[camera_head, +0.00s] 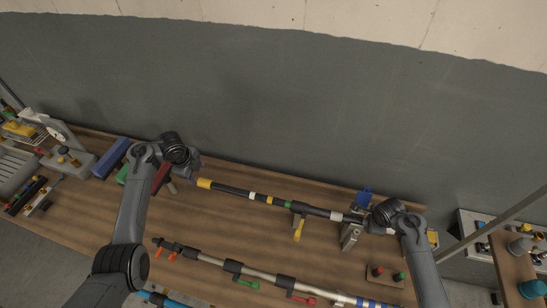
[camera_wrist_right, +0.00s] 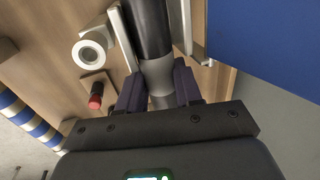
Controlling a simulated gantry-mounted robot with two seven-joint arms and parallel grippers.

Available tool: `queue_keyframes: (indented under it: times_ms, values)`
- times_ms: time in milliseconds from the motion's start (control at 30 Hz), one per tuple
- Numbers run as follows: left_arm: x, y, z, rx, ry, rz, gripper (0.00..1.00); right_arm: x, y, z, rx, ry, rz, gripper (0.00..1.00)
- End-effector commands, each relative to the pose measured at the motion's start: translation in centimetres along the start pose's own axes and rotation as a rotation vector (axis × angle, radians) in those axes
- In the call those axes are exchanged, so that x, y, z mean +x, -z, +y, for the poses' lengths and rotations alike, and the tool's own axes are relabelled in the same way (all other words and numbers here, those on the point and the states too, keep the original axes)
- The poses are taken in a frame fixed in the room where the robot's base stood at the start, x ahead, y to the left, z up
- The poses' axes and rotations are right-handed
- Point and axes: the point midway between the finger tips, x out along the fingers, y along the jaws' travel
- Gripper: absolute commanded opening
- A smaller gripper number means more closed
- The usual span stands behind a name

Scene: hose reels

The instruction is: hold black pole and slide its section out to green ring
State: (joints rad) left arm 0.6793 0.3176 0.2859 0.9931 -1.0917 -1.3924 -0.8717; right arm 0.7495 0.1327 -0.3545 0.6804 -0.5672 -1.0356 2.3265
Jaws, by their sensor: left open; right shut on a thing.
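The black pole (camera_head: 232,190) lies across the table with a yellow left end (camera_head: 204,183), white bands and a green ring (camera_head: 287,204). A clamp with a yellow lever (camera_head: 299,229) sits on it right of the green ring. My left gripper (camera_head: 194,172) is open near the yellow end; its fingers are small and partly hidden, and I cannot tell whether they touch it. My right gripper (camera_wrist_right: 158,88) is shut around the pole's grey part (camera_wrist_right: 157,72), just below its black length (camera_wrist_right: 147,25). In the head view my right wrist hides that grip.
A second, lighter pole (camera_head: 210,260) with red and green levers lies nearer the front. A metal bracket (camera_head: 351,234) stands beside my right gripper. Blue and red blocks lie at the left.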

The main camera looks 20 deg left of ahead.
Motion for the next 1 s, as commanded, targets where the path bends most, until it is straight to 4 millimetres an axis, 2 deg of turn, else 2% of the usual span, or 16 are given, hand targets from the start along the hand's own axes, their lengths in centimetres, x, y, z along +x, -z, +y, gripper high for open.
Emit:
queue_keyframes:
  times_ms: [333, 367, 533, 1000]
  values:
    - [-0.04, 0.03, -0.02, 0.001, 0.000, 0.000, 0.67, 0.00, 0.01, 0.00, -0.001, 0.000, 0.000, 0.00]
    - [-0.03, 0.04, -0.02, 0.001, 0.000, 0.001, 0.67, 0.00, 0.01, 0.00, -0.001, 0.000, 0.000, 0.38]
    - [-0.03, 0.04, -0.02, 0.001, 0.000, 0.001, 0.67, 0.00, 0.01, 0.00, 0.000, 0.000, 0.000, 0.64]
    - [-0.02, 0.03, -0.02, 0.001, 0.000, 0.001, 0.67, -0.54, -0.13, -0.01, 0.000, 0.000, -0.003, 0.64]
